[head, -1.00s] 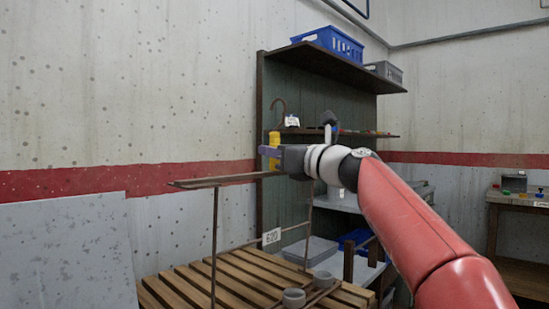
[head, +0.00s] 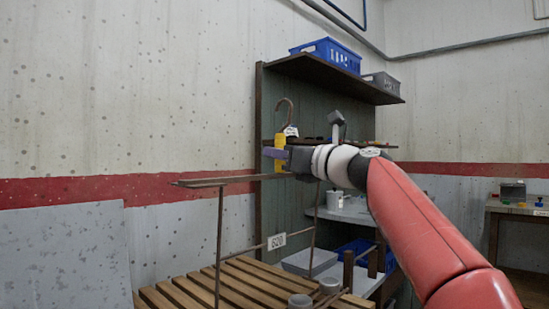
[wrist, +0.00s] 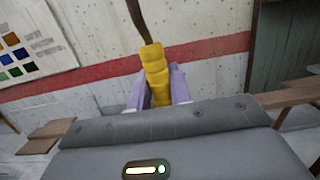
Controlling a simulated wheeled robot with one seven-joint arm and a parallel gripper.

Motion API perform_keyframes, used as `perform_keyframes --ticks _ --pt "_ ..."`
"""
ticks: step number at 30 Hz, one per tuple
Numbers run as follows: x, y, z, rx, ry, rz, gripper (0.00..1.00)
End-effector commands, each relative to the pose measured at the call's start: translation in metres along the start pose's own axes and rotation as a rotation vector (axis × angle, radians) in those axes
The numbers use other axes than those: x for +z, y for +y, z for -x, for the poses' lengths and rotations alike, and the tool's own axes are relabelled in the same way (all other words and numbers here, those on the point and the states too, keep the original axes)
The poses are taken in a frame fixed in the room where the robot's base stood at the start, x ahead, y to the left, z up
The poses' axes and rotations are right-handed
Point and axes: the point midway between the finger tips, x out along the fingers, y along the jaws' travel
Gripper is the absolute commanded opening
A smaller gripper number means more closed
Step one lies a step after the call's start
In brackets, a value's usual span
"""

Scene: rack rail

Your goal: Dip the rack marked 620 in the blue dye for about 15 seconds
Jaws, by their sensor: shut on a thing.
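My gripper (head: 274,160) is shut on the yellow grip (head: 280,152) of a hanger with a brown hook (head: 287,106) above it. The yellow grip (wrist: 155,75) stands between the pale purple fingers in the wrist view. A thin brown frame with a long top bar (head: 220,180) and two uprights extends below and beside the gripper. Its lower bar carries the tag reading 620 (head: 276,241). My gripper hides the join of grip and frame. A blue tub (head: 352,248) stands on the low shelf behind; I cannot tell what it holds.
A slatted wooden surface (head: 215,285) lies below the frame, with two grey cups (head: 300,300) at its front. A grey tray (head: 310,260) is behind. A shelf unit (head: 315,68) carries a blue crate (head: 327,54). A table (head: 520,208) stands far right.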

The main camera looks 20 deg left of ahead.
Motion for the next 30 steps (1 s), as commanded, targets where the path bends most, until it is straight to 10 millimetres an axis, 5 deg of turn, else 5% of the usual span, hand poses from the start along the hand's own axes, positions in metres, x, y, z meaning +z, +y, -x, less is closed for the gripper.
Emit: perform_keyframes --ticks 30 --pt "0.011 0.001 0.070 -0.001 -0.003 0.001 0.00"
